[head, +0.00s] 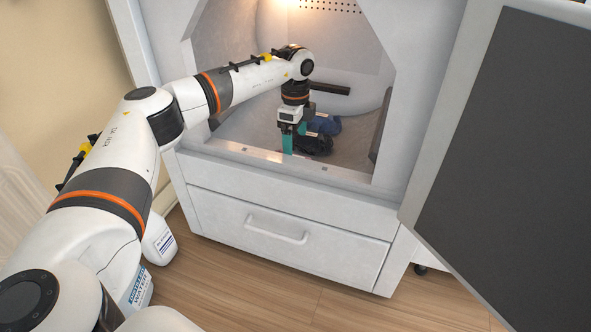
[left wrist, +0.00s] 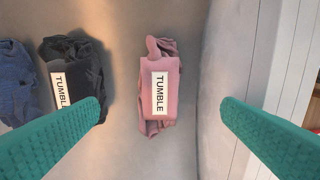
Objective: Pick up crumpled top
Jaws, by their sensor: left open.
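Three crumpled garments lie on the grey floor of the white cabinet. A pink top (left wrist: 170,76) with a "TUMBLE" label shows in the left wrist view, between the two fingers and ahead of them. A black garment (left wrist: 86,68) with the same label lies to its left, partly behind the left finger; it also shows in the head view (head: 318,144). A blue garment (left wrist: 16,82) is at the left edge, and in the head view it lies behind the black one (head: 327,125). My left gripper (head: 289,156) is inside the opening, teal fingers spread and empty. The pink top is hidden in the head view.
The white cabinet (head: 235,172) has a raised front sill and side walls around the opening. Its drawer (head: 285,235) below is shut. An open door (head: 510,130) with a dark panel stands at the right. In the wrist view a pale wall (left wrist: 222,70) stands close right of the pink top.

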